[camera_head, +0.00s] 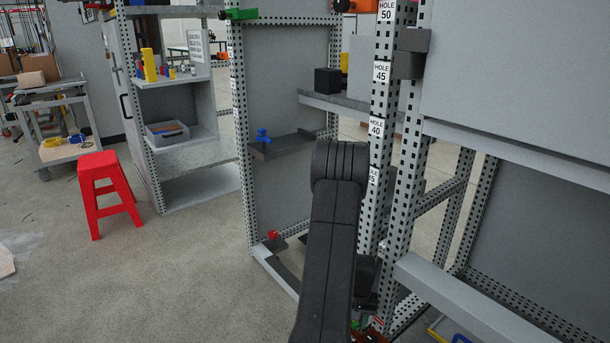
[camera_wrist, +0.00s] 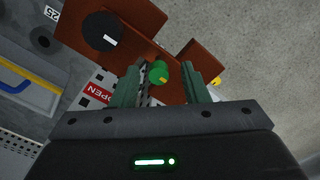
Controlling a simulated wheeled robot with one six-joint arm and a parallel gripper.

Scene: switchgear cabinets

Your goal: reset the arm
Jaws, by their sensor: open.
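My black arm (camera_head: 332,240) reaches down in front of the perforated frame in the head view, bent at its top. My gripper (camera_wrist: 166,68) shows in the wrist view with its two greenish fingers apart. A green knob (camera_wrist: 159,73) appears between the fingertips. I cannot tell whether they touch it. Behind it is a reddish-brown panel (camera_wrist: 147,57) with a round black knob (camera_wrist: 103,31). A red label reading OPEN (camera_wrist: 101,93) is beside the left finger. In the head view the gripper is mostly hidden behind the arm, near a brown part (camera_head: 372,336) at the bottom edge.
Perforated posts with hole labels (camera_head: 376,128) stand close right of my arm. A grey beam (camera_head: 465,300) juts out at lower right. A red stool (camera_head: 105,193) and a shelf unit (camera_head: 195,153) stand at left. The floor at lower left is mostly clear.

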